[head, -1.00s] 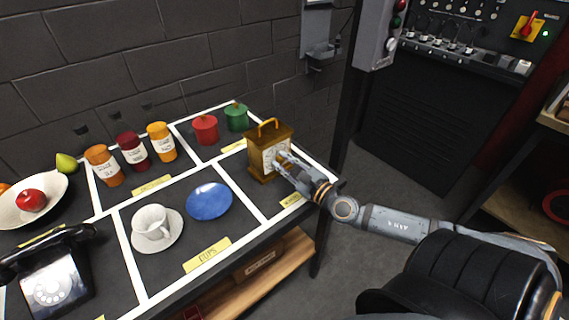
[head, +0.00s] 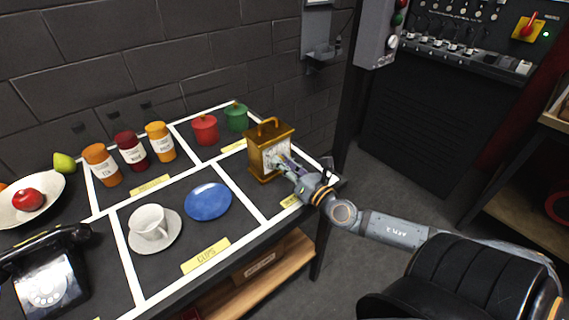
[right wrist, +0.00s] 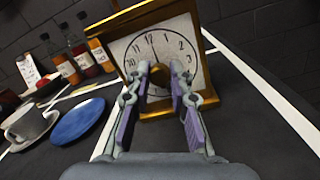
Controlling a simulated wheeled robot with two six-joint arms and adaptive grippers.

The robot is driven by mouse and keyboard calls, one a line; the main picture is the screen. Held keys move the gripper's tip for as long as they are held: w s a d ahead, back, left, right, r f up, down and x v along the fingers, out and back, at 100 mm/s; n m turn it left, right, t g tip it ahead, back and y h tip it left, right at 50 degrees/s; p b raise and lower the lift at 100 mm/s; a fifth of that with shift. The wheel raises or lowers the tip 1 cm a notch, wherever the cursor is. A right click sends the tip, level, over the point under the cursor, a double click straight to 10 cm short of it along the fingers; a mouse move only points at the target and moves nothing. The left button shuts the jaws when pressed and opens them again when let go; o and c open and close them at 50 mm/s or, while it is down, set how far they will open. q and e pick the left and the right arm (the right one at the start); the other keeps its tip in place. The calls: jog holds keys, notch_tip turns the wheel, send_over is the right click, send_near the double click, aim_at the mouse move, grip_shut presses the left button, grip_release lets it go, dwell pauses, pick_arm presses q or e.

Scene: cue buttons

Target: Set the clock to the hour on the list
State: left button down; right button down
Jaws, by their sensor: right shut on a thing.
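The brass-coloured clock (head: 284,136) stands upright on the right end of the table, with a handle on top and a white dial. My right gripper (head: 281,163) is at the front of the dial. In the right wrist view, the clock (right wrist: 127,22) fills the upper middle, and the fingertips of the gripper (right wrist: 164,72) are closed in at the middle of the dial. A dark hand points near the 12; any other hand is hidden. My left gripper is not in view.
A blue plate (head: 208,201), a cup (head: 149,222), several labelled bottles and a telephone (head: 48,273) share the table. A white sheet (right wrist: 28,72) shows at the left, its writing unreadable.

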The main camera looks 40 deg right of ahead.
jog(key=m, duration=0.6)
jog(key=shift+a+f+m+h, duration=0.1)
jog(key=shift+m+h, duration=0.2)
jog(key=shift+m, duration=0.1)
jog(key=m, duration=0.6)
jog(key=shift+m+h, duration=0.4)
jog(key=m+p, duration=0.1)
jog(key=m, duration=0.3)
jog(key=shift+m, duration=0.3)
jog(key=shift+m+g+p, duration=0.3)
jog(key=shift+m+p, duration=0.1)
jog(key=shift+m, duration=1.6)
jog(key=shift+h, duration=0.3)
jog(key=c, duration=1.2)
grip_release()
